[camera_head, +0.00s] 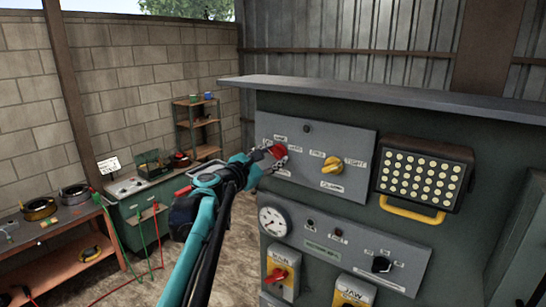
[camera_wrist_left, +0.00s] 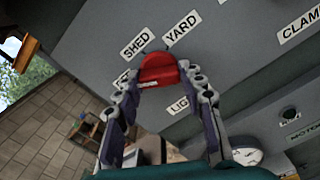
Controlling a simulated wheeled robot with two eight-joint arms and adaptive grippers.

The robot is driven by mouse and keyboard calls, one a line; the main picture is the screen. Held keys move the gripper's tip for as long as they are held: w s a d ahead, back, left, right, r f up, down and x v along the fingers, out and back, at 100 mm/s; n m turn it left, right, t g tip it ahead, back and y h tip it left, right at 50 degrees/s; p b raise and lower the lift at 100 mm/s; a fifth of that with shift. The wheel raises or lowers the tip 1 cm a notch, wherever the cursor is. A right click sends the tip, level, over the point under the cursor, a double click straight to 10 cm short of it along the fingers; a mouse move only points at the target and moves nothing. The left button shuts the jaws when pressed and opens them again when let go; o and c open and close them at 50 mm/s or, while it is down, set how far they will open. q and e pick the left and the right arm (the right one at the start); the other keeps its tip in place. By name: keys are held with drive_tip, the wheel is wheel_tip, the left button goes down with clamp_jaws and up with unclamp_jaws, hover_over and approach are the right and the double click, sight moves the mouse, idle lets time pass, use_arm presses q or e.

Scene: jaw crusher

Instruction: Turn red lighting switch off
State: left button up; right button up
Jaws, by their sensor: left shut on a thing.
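The red lighting switch (camera_head: 279,150) is a rotary knob on the upper left of the grey control panel (camera_head: 345,145). In the left wrist view the red knob (camera_wrist_left: 160,68) sits below the labels SHED (camera_wrist_left: 138,43) and YARD (camera_wrist_left: 182,27). A label at its lower right is partly hidden by a finger. My left gripper (camera_head: 272,154) reaches the knob from the left. Its two fingers (camera_wrist_left: 159,79) are shut on the red knob, one on each side. The knob's exact pointing direction is hard to tell. My right gripper is in neither view.
A yellow knob (camera_head: 333,165) sits right of the red one, with a lamp unit (camera_head: 424,172) beyond. Below are a gauge (camera_head: 272,221), a black knob (camera_head: 381,265) and yellow switch boxes. A shelf edge (camera_head: 390,95) overhangs the panel. Workbenches stand at left.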

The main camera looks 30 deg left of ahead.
use_arm(q)
drive_tip(key=shift+f, duration=0.1)
drive_tip(key=o, duration=1.2)
drive_tip(key=shift+c, duration=0.2)
drive_tip(key=shift+s, duration=0.1)
drive_tip(key=s+a, duration=0.1)
drive_tip(key=s, duration=1)
drive_tip(key=shift+s, duration=0.4)
